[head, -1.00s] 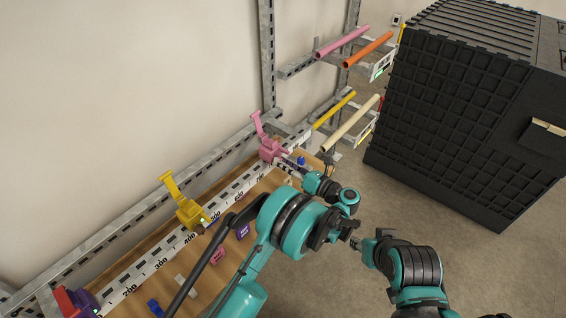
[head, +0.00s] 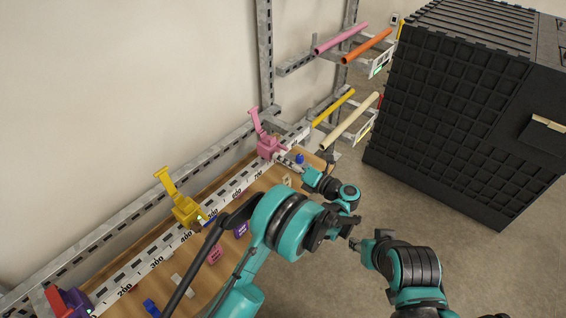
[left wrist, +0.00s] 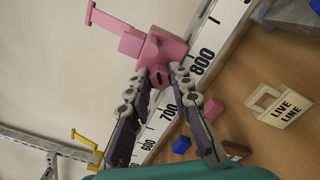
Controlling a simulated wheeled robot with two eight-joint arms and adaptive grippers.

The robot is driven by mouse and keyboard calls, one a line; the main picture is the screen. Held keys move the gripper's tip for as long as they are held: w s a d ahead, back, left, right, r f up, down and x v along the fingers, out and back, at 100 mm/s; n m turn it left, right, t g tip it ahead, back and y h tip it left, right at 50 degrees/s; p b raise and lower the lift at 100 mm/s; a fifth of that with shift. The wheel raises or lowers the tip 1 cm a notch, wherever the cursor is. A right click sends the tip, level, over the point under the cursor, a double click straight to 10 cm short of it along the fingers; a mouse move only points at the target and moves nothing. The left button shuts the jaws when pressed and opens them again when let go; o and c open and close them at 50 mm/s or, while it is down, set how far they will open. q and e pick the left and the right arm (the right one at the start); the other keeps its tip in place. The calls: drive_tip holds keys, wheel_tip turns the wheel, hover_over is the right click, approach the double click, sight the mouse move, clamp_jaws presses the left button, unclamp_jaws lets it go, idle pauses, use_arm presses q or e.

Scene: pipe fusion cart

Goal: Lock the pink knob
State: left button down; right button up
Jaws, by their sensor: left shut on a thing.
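The pink clamp (head: 268,147) sits on the numbered rail at the far end of the bench, its lever raised. In the left wrist view the clamp body (left wrist: 172,46) is at the top centre, with the pink knob (left wrist: 159,77) on its near side. My left gripper (left wrist: 159,70) is shut on the pink knob, one finger on each side, partly hiding it. In the head view my left gripper (head: 287,160) is small beside the clamp. My right gripper (head: 355,244) hangs over the floor, away from the bench; its fingers are too small to read.
A yellow clamp (head: 186,210) and a purple and red one (head: 70,301) stand farther along the rail (head: 150,265). Small blocks and a "LIVE LINE" tag (left wrist: 281,106) lie on the wooden bench. A pipe rack (head: 340,75) and black crate (head: 470,100) stand beyond.

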use_arm(q)
drive_tip(key=shift+m+b, duration=0.35)
drive_tip(key=shift+m, duration=0.75)
drive_tip(key=shift+a, duration=0.1)
drive_tip(key=c, duration=1.3)
unclamp_jaws()
drive_tip(key=shift+c, duration=0.2)
